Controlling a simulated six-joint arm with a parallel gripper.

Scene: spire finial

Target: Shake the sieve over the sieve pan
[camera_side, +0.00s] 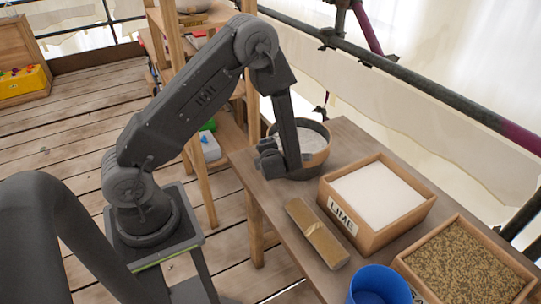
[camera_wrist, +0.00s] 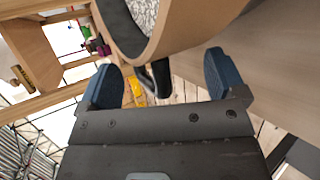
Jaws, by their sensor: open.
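The round sieve (camera_side: 318,158) has a light wooden rim with pale, greyish contents and stands at the far left end of the table. In the wrist view its curved wooden wall (camera_wrist: 184,38) fills the top, with a dark inner band and speckled grey contents. My gripper (camera_side: 268,156) is at the sieve's left side, partly in front of it. In the wrist view my gripper (camera_wrist: 160,82) has its two blue-padded fingers spread apart, with nothing clearly held between them. I cannot make out a separate sieve pan; the vessel's lower part is partly hidden by my arm.
On the table (camera_side: 245,166) stand a wooden LIME box (camera_side: 350,216) of white powder, a box of brown grit (camera_side: 462,262) and a blue bucket (camera_side: 380,283). A tan block-like object (camera_side: 318,232) lies in front of the LIME box. Wooden shelving (camera_side: 172,60) stands behind my arm.

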